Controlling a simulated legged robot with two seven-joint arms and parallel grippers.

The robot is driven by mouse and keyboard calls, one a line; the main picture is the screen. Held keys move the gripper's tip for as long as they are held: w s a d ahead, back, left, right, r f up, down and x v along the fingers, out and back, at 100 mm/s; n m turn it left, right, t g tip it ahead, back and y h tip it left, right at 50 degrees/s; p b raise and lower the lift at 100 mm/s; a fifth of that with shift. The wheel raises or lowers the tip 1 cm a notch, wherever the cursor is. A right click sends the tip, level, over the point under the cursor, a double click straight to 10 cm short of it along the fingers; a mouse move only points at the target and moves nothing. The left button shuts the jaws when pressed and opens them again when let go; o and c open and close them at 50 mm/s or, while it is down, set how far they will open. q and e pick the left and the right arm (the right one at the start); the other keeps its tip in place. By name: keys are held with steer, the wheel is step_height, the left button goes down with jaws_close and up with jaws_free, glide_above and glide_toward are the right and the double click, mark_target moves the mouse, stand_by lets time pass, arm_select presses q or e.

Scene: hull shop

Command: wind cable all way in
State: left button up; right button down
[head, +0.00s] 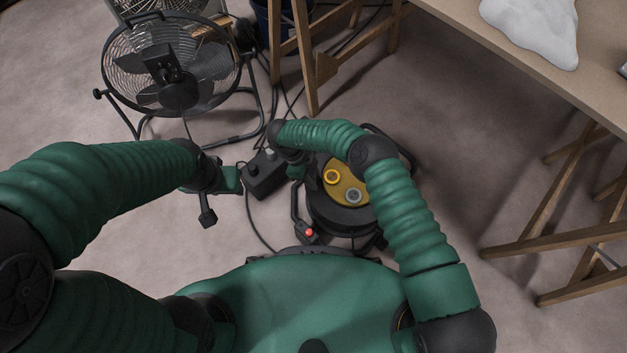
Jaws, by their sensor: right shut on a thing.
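The cable reel (345,215) stands on the floor at the centre, a black drum with a yellow face (346,187) that carries a yellow ring and a grey round part. A red spot (309,231) shows low on its left side. My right gripper (298,171) points down at the drum's upper left edge. It is shut on what looks like the reel's crank handle; the grip itself is mostly hidden by my arm. A thin dark cable (251,222) lies on the floor left of the reel. My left gripper (220,192) hangs above the floor further left; its jaw gap is unclear.
A black box (266,174) sits between my grippers. A fan (172,75) stands at the upper left, with dark cables (285,98) beside it. Wooden trestles (301,50) and a workbench (500,45) bound the back and right. Floor right of the reel is clear.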

steer(key=shift+w+d, duration=0.1)
steer(key=shift+d, duration=0.15)
steer(key=c, duration=1.1)
jaws_free()
steer(key=shift+a, duration=0.1)
steer(key=p+v, duration=0.5)
steer(key=v, duration=1.1)
steer(key=shift+a+r, duration=0.25)
steer(key=shift+w, duration=0.15)
